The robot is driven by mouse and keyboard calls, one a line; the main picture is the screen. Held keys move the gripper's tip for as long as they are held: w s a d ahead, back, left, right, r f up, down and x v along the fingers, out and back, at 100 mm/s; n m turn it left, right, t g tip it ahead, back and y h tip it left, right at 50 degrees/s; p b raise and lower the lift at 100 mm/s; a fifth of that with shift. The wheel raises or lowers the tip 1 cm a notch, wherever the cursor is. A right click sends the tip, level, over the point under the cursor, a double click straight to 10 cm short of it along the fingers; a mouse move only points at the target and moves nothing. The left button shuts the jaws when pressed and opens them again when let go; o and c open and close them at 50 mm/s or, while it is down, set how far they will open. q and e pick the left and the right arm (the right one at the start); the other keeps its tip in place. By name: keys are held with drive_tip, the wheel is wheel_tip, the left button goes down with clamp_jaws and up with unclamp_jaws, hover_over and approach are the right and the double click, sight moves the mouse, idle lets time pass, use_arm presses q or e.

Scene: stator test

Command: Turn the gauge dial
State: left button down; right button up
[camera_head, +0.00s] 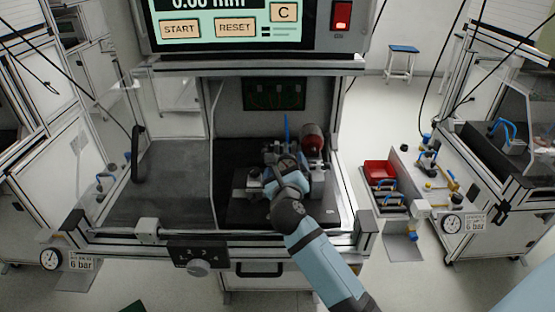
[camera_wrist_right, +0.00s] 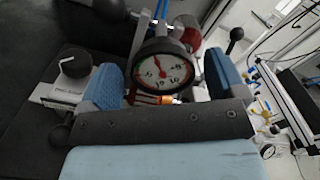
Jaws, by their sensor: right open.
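A round gauge (camera_wrist_right: 162,70) with a black rim, a white face, a red needle and a coloured scale faces the right wrist camera. In the head view its dark round body (camera_head: 288,162) shows at the fixture inside the test bench. My right gripper (camera_wrist_right: 163,75) is open, with one blue finger on each side of the gauge. Whether a finger touches the rim, I cannot tell. In the head view my right gripper (camera_head: 287,181) reaches into the bench and hides part of the fixture. My left gripper is not in view.
A pale block with a black knob (camera_wrist_right: 75,65) stands left of the gauge. A red cylinder (camera_head: 312,138) stands behind to the right. The bench's front rail carries a black box with a knob (camera_head: 198,267). The dark mat (camera_head: 175,185) at left is clear.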

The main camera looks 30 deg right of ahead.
drive_tip(key=shift+w+d, duration=0.2)
drive_tip(key=shift+w, duration=0.05)
drive_tip(key=c, duration=0.9)
drive_tip(key=shift+r+m+p, duration=0.2)
drive_tip(key=shift+m+p, duration=0.1)
drive_tip(key=shift+p, duration=0.25)
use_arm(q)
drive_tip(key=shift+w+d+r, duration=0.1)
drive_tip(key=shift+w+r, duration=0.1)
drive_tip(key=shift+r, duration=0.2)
use_arm(e)
drive_tip(key=shift+f, duration=0.1)
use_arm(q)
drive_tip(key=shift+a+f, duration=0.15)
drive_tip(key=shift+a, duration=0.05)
use_arm(e)
drive_tip(key=o, duration=0.9)
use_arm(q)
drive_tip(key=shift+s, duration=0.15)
use_arm(e)
drive_tip(key=shift+s+a+f, duration=0.1)
